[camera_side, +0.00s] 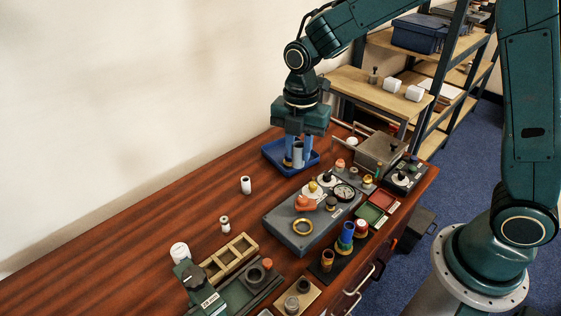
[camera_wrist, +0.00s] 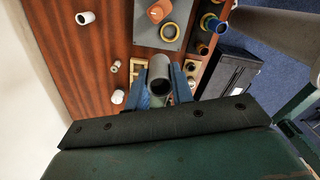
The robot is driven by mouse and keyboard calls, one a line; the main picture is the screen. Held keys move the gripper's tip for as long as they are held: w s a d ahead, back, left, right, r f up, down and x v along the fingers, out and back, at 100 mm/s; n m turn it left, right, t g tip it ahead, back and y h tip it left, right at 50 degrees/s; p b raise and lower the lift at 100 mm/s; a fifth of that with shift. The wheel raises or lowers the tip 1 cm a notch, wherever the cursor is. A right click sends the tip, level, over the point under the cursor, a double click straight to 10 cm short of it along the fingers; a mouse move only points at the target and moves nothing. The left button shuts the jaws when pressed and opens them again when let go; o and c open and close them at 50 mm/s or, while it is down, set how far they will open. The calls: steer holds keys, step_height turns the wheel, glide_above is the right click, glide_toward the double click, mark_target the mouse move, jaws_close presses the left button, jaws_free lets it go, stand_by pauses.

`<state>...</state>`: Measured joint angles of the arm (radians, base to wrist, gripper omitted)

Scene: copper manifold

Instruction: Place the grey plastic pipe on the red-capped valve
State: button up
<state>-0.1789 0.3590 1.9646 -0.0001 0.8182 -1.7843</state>
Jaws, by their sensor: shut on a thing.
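My gripper (camera_side: 297,158) is shut on the grey plastic pipe (camera_side: 298,152), which stands roughly upright between the blue fingers over the blue tray (camera_side: 268,153). I cannot tell whether the pipe touches the tray floor. An orange-red cap or knob (camera_side: 305,203) sits on the grey box (camera_side: 283,228), to the right of and nearer than the gripper. It also shows in the wrist view (camera_wrist: 159,11). Other reddish-topped parts stand nearby, so I cannot tell for certain which is the red-capped valve.
A metal case (camera_side: 380,153) stands right of the tray. White cylinders (camera_side: 246,185) and a wooden divided tray (camera_side: 230,257) lie at left. The tabletop (camera_side: 150,225) is bare at far left.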

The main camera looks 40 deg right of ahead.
steer(key=s+d+r, duration=0.1)
steer(key=s+d, duration=0.5)
steer(key=d, duration=0.1)
glide_above(361, 223)
steer(key=shift+d, duration=0.1)
steer(key=shift+f, duration=0.15)
step_height(361, 223, down, 16)
steer(key=shift+f, duration=0.15)
stand_by(0.5)
steer(key=shift+f, duration=0.1)
steer(key=shift+f, duration=1.65)
steer(key=shift+f, duration=0.2)
